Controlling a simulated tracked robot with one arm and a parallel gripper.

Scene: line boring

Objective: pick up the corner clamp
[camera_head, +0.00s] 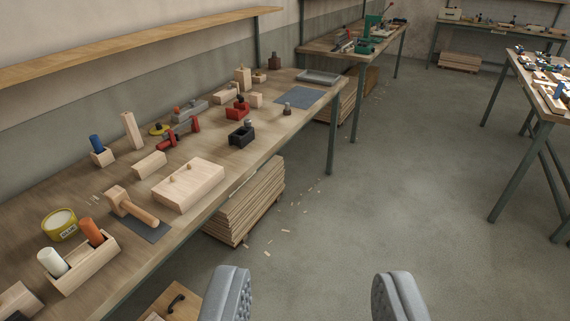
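My gripper (312,282) is open and empty, with its two grey fingers wide apart at the bottom of the view. It is over the floor, right of the long wooden workbench (205,200) and apart from everything on it. Several small clamp-like tools stand on the bench. One is a black block-like tool (241,136) near the front edge, another a squat red tool (237,109) just behind it. A longer red clamp (178,134) lies further left. They are too small to tell surely which is the corner clamp.
A lidded wooden box (188,187), a wooden mallet (130,206), a wooden holder (80,262) with bottles and a yellow tin (60,224) crowd the near bench. Stacked boards (246,203) lie underneath. Another table (548,95) stands right. The middle floor is mostly clear.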

